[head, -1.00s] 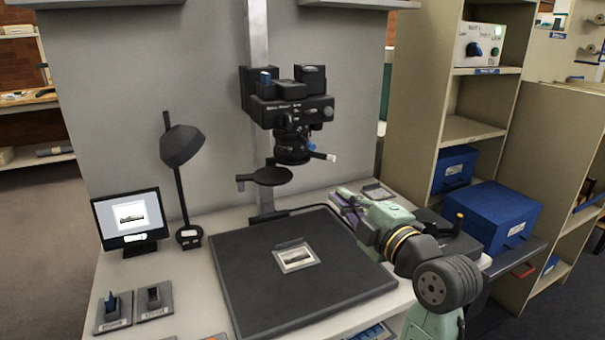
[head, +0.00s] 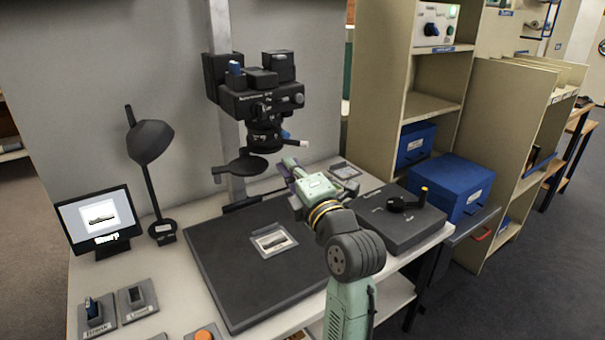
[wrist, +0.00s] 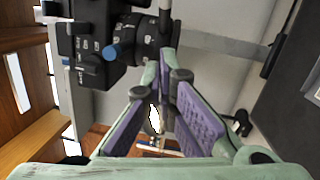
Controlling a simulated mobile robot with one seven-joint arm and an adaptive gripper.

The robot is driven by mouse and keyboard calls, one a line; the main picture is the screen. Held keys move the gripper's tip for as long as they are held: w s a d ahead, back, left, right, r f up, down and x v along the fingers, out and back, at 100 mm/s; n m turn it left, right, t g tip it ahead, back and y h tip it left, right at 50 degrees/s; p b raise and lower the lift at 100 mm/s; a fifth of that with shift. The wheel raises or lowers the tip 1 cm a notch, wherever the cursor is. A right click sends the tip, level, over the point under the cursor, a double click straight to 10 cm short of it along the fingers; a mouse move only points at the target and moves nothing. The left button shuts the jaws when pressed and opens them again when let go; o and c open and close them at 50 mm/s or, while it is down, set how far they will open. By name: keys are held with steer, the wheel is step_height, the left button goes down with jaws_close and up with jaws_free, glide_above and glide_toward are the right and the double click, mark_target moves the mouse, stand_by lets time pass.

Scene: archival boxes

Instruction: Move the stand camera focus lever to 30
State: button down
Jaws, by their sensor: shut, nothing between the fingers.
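The stand camera (head: 262,95) is a black unit on a pale column, with its lens (head: 264,137) pointing down. The focus lever (head: 302,143) juts out to the right of the lens and has a white tip. My gripper (head: 288,166) is just below the lever in the head view, shut and empty. In the wrist view the closed fingertips (wrist: 165,62) are beside the lens barrel (wrist: 138,35), and the lever (wrist: 165,8) shows at the top edge. I cannot tell whether the fingers touch the lever. Scale numbers are not readable.
A black baseboard (head: 215,250) with a small photo (head: 273,241) lies below the camera. A monitor (head: 98,220) shows a picture with text like "Sharp". A lamp (head: 150,145) stands left.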

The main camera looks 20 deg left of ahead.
mark_target(295, 145)
steer(key=w, duration=0.2)
steer(key=w+p, duration=0.1)
steer(key=w, duration=0.1)
steer(key=shift+a+r, duration=0.15)
steer(key=shift+r, duration=0.25)
steer(key=shift+w, duration=0.1)
steer(key=shift+f, duration=0.1)
steer(key=b, duration=0.1)
steer(key=w+b, duration=0.1)
steer(key=b, duration=0.1)
steer(key=shift+w+d+b, duration=0.3)
steer(key=shift+d, duration=0.05)
